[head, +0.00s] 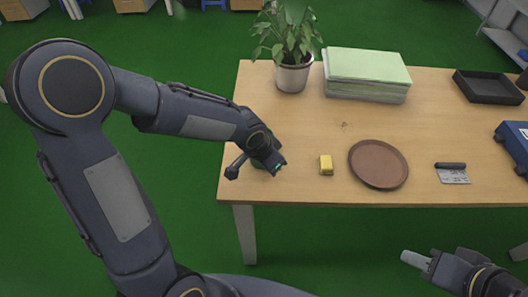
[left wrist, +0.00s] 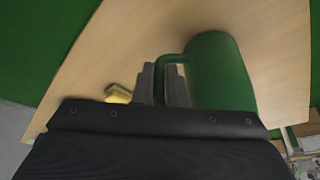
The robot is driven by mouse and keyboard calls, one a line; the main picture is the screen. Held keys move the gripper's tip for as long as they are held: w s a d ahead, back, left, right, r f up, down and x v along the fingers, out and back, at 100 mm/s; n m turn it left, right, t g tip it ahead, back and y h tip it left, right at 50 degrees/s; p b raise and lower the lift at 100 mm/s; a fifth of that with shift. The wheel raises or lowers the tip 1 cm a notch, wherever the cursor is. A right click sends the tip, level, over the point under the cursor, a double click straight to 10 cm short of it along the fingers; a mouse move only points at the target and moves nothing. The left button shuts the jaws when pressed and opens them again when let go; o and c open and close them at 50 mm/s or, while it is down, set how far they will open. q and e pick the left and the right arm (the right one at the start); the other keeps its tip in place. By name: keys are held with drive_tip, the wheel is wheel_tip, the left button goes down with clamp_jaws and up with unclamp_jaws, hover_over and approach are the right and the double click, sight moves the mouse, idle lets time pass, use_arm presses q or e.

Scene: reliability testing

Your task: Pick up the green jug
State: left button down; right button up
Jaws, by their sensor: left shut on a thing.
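The green jug (left wrist: 220,75) shows in the left wrist view, with its handle (left wrist: 168,59) toward the fingers. My left gripper (left wrist: 160,85) is shut on the jug's handle, one finger on each side of it. In the head view my left gripper (head: 258,170) is over the table's front left part and hides nearly all of the jug. I cannot tell whether the jug touches the table. My right gripper (head: 416,259) is low at the right, in front of the table and away from the jug. Its finger gap cannot be made out.
On the wooden table (head: 300,190), a yellow block (head: 326,165), brown round plate (head: 378,164) and scraper (head: 452,173) lie right of my left gripper. A potted plant (head: 293,75), paper stack (head: 366,75), black tray (head: 487,87) and blue case (head: 515,145) stand farther off.

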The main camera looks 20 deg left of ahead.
use_arm(q)
drive_tip(key=shift+r, duration=0.2)
idle(0.4)
drive_tip(key=s+d+r, duration=0.9)
drive_tip(key=s+r, duration=0.1)
drive_tip(key=r, duration=0.2)
drive_tip(key=shift+s+d+r, duration=0.15)
drive_tip(key=shift+r, duration=0.15)
idle(0.6)
